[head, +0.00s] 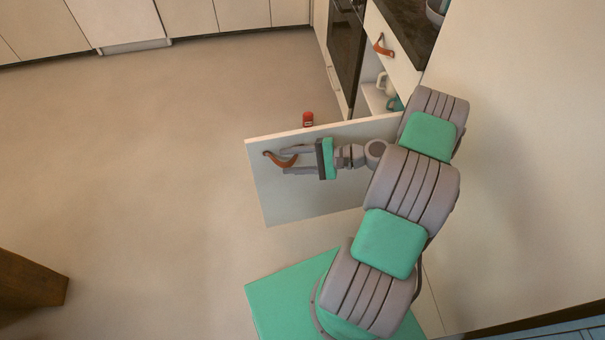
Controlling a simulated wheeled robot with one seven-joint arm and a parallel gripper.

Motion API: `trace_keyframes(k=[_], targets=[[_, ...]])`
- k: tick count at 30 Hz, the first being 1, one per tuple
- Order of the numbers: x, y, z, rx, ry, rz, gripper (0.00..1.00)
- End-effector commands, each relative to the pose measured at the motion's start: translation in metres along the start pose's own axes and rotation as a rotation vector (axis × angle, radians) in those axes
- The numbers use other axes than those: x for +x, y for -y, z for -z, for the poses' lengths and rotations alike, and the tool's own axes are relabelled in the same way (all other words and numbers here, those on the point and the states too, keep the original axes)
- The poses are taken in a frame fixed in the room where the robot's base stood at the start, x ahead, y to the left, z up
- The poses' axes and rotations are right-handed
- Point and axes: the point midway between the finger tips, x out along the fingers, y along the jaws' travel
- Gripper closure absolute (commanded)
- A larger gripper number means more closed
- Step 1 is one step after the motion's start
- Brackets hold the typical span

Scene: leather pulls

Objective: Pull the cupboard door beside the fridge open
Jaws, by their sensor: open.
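The cream cupboard door (318,195) stands swung well out from the cabinet, its front face towards me. A brown leather pull (281,162) is on this face, near the door's free left edge. My gripper (280,160) is open at the pull, with one finger above it and one below. I cannot tell whether the fingers touch the leather. Behind the door, part of the open cupboard shows, with a pale shelf (374,99), a white mug and a teal one. My arm hides the door's hinge side. I cannot make out a fridge for certain.
A red can (308,119) is on the floor just beyond the door's top edge. A drawer with a leather pull (383,46) is above the cupboard, beside a dark oven (346,50). A brown wooden piece (30,281) is at lower left. The floor left of the door is clear.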

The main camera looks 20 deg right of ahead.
Motion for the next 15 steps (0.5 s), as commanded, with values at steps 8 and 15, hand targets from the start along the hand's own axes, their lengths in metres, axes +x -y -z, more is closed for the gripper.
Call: trace_keyframes(k=[8,15], targets=[[-0.036,0.024,-0.073,0.001,-0.005,0.004,0.66],[-0.062,0.010,-0.129,0.000,-0.006,0.004,0.66]])
